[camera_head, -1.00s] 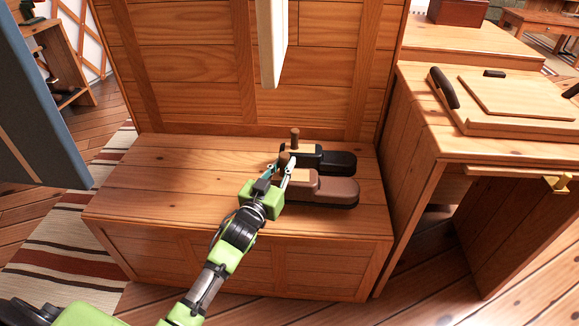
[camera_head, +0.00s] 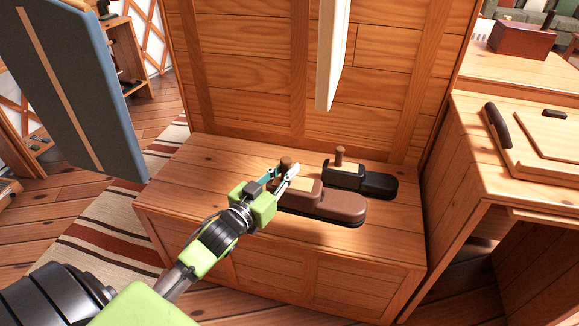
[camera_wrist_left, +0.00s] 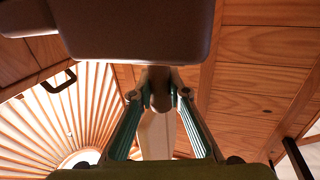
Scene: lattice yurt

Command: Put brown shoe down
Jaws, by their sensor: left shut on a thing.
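The brown shoe (camera_head: 338,204) has a dark sole and an upright brown peg at its left end. It is level, at or just above the wooden bench top (camera_head: 205,165); I cannot tell whether it touches. My left gripper (camera_head: 281,172) is shut on that peg. In the left wrist view the shoe's brown body (camera_wrist_left: 135,35) fills the top, and the left gripper (camera_wrist_left: 160,95) has the peg between its fingers. The black shoe (camera_head: 376,184), with a similar peg, rests behind and to the right, apart from the brown one. My right gripper is not in view.
A wooden panel wall (camera_head: 255,75) rises behind the bench, with a pale hanging board (camera_head: 332,60) before it. A blue-grey panel (camera_head: 70,85) stands at left. A wooden counter (camera_head: 520,125) is at right. The bench's left part is clear.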

